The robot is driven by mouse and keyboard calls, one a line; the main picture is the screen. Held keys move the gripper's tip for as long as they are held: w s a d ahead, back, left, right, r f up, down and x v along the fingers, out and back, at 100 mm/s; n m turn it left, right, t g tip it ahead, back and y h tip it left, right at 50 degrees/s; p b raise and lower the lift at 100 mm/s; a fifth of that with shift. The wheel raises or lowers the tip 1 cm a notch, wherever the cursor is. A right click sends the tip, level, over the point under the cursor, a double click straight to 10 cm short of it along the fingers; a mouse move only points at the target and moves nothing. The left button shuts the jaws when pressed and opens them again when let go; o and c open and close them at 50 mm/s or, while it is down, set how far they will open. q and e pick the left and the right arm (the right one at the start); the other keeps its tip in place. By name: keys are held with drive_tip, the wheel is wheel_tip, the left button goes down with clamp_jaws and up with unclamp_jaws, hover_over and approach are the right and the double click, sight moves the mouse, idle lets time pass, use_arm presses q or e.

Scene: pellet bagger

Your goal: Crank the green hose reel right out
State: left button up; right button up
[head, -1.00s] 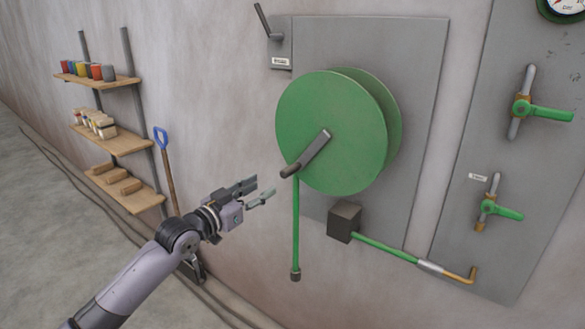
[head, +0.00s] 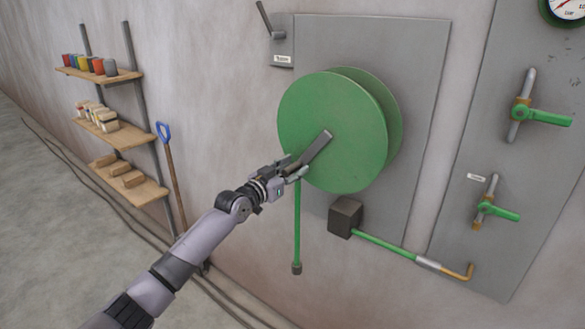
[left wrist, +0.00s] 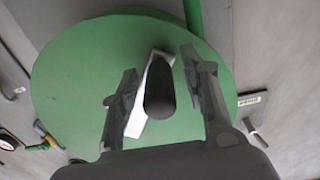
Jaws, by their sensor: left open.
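The green hose reel (head: 335,115) is mounted on a grey wall panel. Its crank arm (head: 317,146) runs from the hub down to the left. The crank's dark handle (left wrist: 160,88) shows between my two fingers in the left wrist view; in the head view my gripper mostly hides it. My left gripper (head: 292,170) is open around the handle, with a gap on each side of it. The green hose (head: 297,225) hangs straight down from the reel to a dark end piece. My right gripper is not in view.
A dark box (head: 345,216) with a green pipe sits below the reel. Green-handled valves (head: 540,115) and a gauge are on the right panel. A lever (head: 266,22) is at upper left. Shelves (head: 120,136) with cups and blocks, and a blue-handled shovel (head: 165,140), stand left.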

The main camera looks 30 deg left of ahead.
use_arm(q)
clamp_jaws()
idle(0.5)
idle(0.3)
